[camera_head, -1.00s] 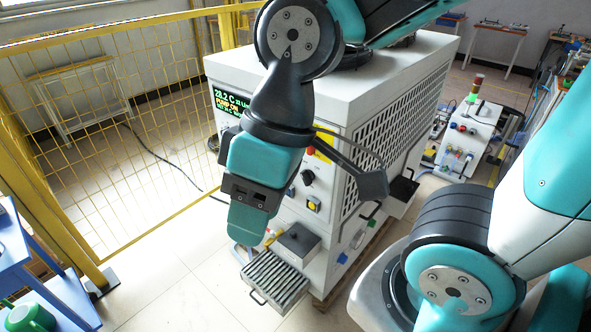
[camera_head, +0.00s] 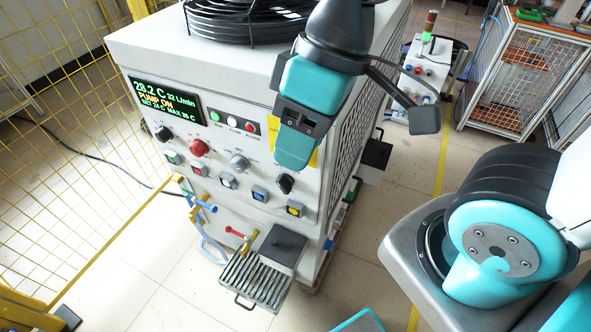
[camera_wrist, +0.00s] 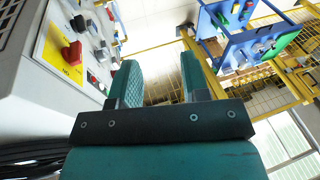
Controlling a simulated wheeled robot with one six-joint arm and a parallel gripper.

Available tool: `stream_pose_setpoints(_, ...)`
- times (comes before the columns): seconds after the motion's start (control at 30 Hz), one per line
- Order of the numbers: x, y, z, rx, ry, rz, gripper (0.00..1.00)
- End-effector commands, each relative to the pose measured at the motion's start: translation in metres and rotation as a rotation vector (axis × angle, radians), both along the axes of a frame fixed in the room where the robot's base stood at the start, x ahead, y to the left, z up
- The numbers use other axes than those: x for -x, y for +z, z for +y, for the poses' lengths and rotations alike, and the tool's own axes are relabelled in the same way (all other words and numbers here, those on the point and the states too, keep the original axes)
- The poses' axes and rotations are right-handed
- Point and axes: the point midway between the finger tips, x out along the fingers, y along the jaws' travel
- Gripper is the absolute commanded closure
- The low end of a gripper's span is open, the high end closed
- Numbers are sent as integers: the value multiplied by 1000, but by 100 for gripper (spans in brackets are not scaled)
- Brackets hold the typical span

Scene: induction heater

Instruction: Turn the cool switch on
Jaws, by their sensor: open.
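The cool switch is on the white cabinet's front panel (camera_head: 215,190), but the labels are too small for me to tell which control it is. An upper row holds a black knob (camera_head: 163,133), a red knob (camera_head: 198,147), a grey knob (camera_head: 239,162) and another black knob (camera_head: 285,183). Below are several coloured square buttons, including a blue one (camera_head: 259,193) and a yellow one (camera_head: 295,208). My gripper (camera_head: 293,150) hangs by the panel's upper right, partly covering a yellow plate. In the wrist view my gripper (camera_wrist: 160,80) is open, with nothing between its fingers.
A lit display (camera_head: 165,101) reads 28.2 C and PUMP ON. A black coil (camera_head: 250,18) lies on the cabinet top. A slotted tray (camera_head: 257,280) juts out below the panel. In the wrist view, a red switch on a yellow plate (camera_wrist: 72,52) is at the left.

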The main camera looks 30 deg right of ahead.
Motion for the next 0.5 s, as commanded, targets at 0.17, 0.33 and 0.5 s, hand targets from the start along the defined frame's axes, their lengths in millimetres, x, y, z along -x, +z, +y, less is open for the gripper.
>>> stream_pose_setpoints(0.17, -54, -49, 3, 213, 268, -38, 57)
stream_pose_setpoints(0.33, -115, -117, 19, 535, 695, -49, 57)
stream_pose_setpoints(0.5, -146, -183, 49, 870, 1137, 31, 57)
